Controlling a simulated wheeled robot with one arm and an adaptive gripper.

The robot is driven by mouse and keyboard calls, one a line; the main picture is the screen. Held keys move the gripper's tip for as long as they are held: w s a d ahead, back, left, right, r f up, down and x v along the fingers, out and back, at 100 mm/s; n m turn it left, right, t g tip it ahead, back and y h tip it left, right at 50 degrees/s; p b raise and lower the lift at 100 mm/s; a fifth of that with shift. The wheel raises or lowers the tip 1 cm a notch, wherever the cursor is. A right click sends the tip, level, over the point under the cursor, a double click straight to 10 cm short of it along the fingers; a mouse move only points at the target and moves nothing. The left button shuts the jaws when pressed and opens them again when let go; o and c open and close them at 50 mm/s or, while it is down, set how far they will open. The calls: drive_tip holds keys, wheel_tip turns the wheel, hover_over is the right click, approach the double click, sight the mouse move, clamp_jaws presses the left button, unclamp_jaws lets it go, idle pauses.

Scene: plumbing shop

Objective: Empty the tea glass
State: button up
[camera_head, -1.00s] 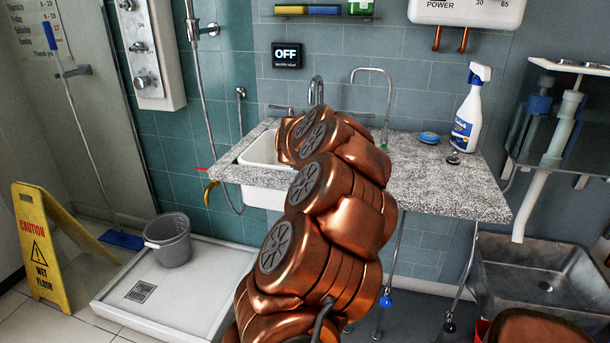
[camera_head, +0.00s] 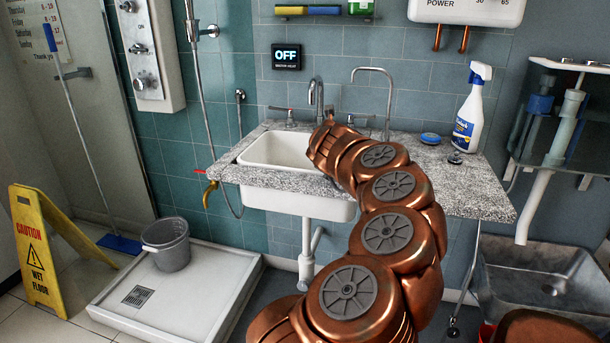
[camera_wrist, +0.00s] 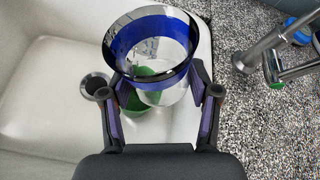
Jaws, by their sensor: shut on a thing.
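The tea glass (camera_wrist: 153,45) is clear with a dark blue band below its rim. In the wrist view its round mouth faces the camera. My gripper (camera_wrist: 158,95) is shut on it, one finger at each side. Something green (camera_wrist: 148,78) shows in or through the lower glass; I cannot tell which. The white sink basin (camera_wrist: 45,90) lies under and left of the glass, and it also shows in the head view (camera_head: 278,150). In the head view my arm hides the glass and gripper, so their height cannot be judged.
The speckled grey counter (camera_head: 460,190) carries a spray bottle (camera_head: 470,108) and a blue round item (camera_head: 430,138) on the right. Taps (camera_head: 317,95) stand behind the basin. A dark grey ring-ended part (camera_wrist: 95,86) is left of the glass. A grey bucket (camera_head: 168,245) stands in the shower tray.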

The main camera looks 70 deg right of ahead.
drive_tip(key=shift+s+r+m+t+b, duration=0.35)
drive_tip(key=shift+s+m+t+b, duration=0.15)
drive_tip(key=shift+s+m+t, duration=0.25)
drive_tip(key=shift+s+r+m, duration=0.15)
drive_tip(key=shift+s+m, duration=0.1)
drive_tip(key=shift+m, duration=0.2)
drive_tip(key=shift+r+t, duration=0.15)
drive_tip(key=shift+t, duration=0.1)
drive_tip(key=shift+r, duration=0.15)
